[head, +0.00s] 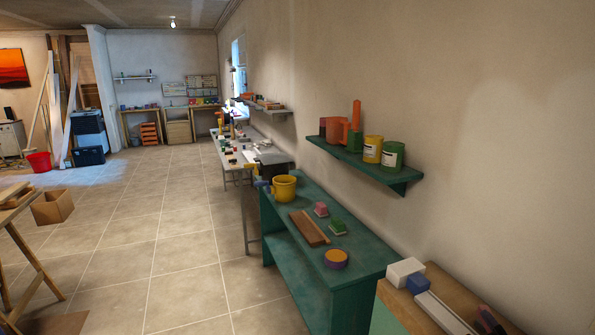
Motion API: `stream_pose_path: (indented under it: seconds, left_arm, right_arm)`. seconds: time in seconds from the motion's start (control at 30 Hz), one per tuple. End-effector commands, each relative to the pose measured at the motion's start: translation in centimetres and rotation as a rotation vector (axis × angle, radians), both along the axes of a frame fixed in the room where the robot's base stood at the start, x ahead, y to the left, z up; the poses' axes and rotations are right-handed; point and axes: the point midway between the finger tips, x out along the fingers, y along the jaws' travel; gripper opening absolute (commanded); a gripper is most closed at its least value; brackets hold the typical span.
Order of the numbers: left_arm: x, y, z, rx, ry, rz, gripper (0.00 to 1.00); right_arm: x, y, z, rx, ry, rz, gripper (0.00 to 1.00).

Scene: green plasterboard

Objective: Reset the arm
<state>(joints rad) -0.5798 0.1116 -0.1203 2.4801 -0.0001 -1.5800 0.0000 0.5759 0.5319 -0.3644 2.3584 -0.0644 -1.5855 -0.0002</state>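Neither of my arms nor grippers shows in the head view. No earlier pose of an arm can be seen here. The task names no other object.
A green bench (365,257) stands along the right wall with a yellow pot (285,189), wooden board (309,228) and round tin (335,259). A green shelf (405,175) holds cans above. A wooden-topped cabinet (447,288) is near right. Tiled floor (160,230) is open at centre-left.

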Motion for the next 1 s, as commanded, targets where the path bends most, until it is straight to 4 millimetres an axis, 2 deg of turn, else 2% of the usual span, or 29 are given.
stream_pose_path:
  seconds: [0.03,0.17,0.37,0.5,0.6,0.7,1.0]
  left_arm:
    - [0.0,0.0,0.4,0.000,0.000,0.000,0.83]
    - [0.0,0.1,0.8,0.002,0.000,-0.002,0.83]
    - [0.0,0.2,1.4,0.007,0.000,-0.004,0.83]
    - [0.0,0.3,1.8,0.010,-0.001,-0.006,0.83]
    - [0.0,0.4,2.0,0.012,0.000,-0.008,0.83]
    - [0.0,0.4,2.2,0.013,0.000,-0.008,0.83]
    - [0.0,0.3,2.7,0.012,0.000,-0.008,0.83]
  right_arm:
    - [-1.2,1.0,-2.6,0.062,0.061,0.034,0.93]
    - [-4.3,2.3,-8.4,0.192,0.190,0.064,0.93]
    - [-10.2,2.8,-17.2,0.348,0.400,0.010,0.93]
    - [-15.3,3.1,-23.3,0.429,0.573,-0.052,0.93]
    - [-18.8,3.6,-26.4,0.465,0.678,-0.085,0.93]
    - [-22.0,4.2,-28.8,0.489,0.765,-0.107,0.93]
    - [-30.4,4.7,-33.1,0.501,0.978,-0.162,0.93]
